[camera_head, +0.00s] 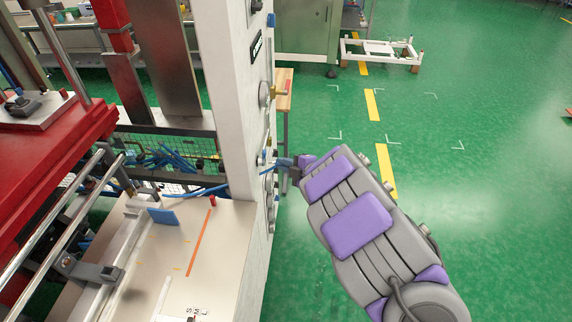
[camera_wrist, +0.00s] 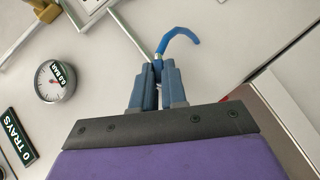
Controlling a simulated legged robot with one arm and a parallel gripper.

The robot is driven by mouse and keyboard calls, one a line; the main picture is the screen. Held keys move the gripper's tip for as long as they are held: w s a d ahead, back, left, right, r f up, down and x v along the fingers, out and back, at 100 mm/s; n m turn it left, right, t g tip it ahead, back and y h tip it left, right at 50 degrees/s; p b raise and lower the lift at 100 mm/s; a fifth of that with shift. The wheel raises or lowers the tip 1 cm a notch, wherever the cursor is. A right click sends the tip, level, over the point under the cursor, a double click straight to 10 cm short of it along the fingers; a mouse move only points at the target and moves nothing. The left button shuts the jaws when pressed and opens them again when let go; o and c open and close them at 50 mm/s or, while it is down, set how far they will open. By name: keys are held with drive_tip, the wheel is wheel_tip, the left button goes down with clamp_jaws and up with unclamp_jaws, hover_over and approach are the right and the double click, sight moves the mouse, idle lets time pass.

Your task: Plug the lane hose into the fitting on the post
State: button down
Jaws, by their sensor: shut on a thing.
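The white post (camera_head: 235,90) stands left of my arm in the head view, with gauges and small fittings along its right face. My gripper (camera_head: 288,164) is beside that face at mid-height. In the wrist view my gripper (camera_wrist: 154,80) is shut on the blue lane hose (camera_wrist: 180,36), which curves up and right from between the fingertips. In the head view the hose (camera_head: 205,190) runs from the machine side past the post toward the gripper. The hose's plug end is hidden by the fingers. I cannot tell whether it touches a fitting.
A dial gauge (camera_wrist: 55,81) reading 0.0 BAR and a "0 TRAYS" sign (camera_wrist: 20,136) are left of the fingers. A brass valve (camera_wrist: 45,10) is at the upper left. Green floor (camera_head: 480,190) at right is open.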

drive_tip(key=shift+d, duration=0.15)
drive_tip(key=shift+a, duration=1.6)
drive_tip(key=c, duration=1.1)
unclamp_jaws()
drive_tip(key=shift+d, duration=0.1)
drive_tip(key=p+v, duration=0.2)
drive_tip(key=v, duration=1.5)
drive_tip(key=shift+p, duration=0.3)
drive_tip(key=shift+d, duration=0.1)
